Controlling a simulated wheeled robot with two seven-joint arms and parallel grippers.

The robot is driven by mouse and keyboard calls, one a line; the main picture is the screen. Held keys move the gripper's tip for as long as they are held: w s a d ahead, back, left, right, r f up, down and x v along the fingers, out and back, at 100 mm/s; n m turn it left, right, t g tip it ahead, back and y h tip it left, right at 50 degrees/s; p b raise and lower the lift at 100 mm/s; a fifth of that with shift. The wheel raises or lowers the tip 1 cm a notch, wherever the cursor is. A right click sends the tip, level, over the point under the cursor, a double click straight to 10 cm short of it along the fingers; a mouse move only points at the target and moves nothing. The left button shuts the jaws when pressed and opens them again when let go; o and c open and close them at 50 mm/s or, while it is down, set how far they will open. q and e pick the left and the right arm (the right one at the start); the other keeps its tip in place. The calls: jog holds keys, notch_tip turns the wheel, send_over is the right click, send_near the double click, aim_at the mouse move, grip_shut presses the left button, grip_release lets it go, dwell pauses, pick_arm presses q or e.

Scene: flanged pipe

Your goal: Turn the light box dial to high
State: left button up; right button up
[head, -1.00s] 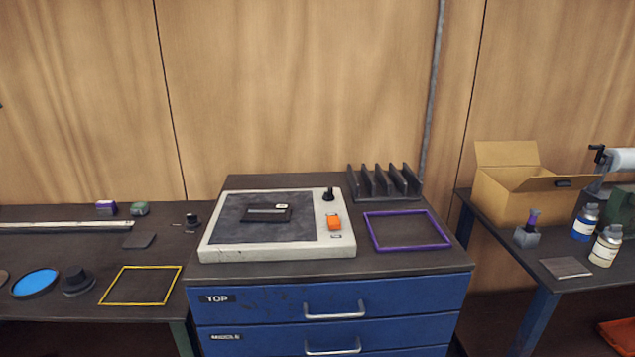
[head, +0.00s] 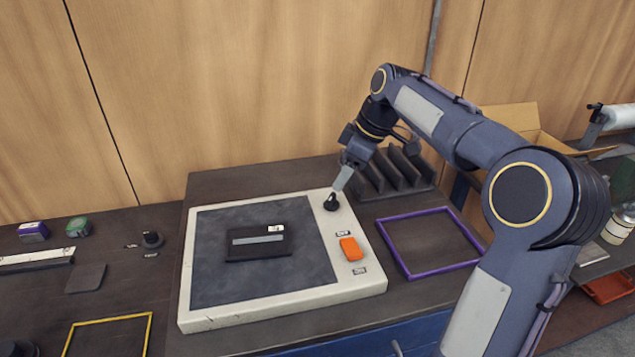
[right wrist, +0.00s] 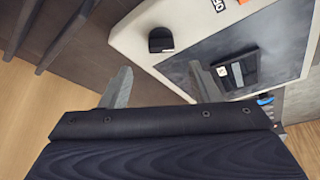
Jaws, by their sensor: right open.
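The light box (head: 205,310) is a pale box with a dark grey top panel, on the blue drawer cabinet. Its black dial (head: 331,203) sits at the far right corner of the box; it also shows in the right wrist view (right wrist: 161,40). An orange switch (head: 351,248) with small labels is nearer the front. My right gripper (head: 340,182) is just above and behind the dial in the head view. In the right wrist view its two fingers (right wrist: 162,82) are spread apart with nothing between them, and the dial lies beyond them. My left gripper is not in view.
A black cartridge-like item (head: 258,243) lies on the panel. A dark slotted rack (head: 395,175) stands close behind my right gripper. A purple frame (head: 392,252) lies right of the box. A cardboard box (head: 510,117) stands farther right, partly behind my arm.

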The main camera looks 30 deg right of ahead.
aim_at(332, 196)
jog(key=x, duration=0.6)
jog(key=shift+a+f, duration=0.15)
jog(key=shift+f, duration=0.1)
jog(key=c, duration=1)
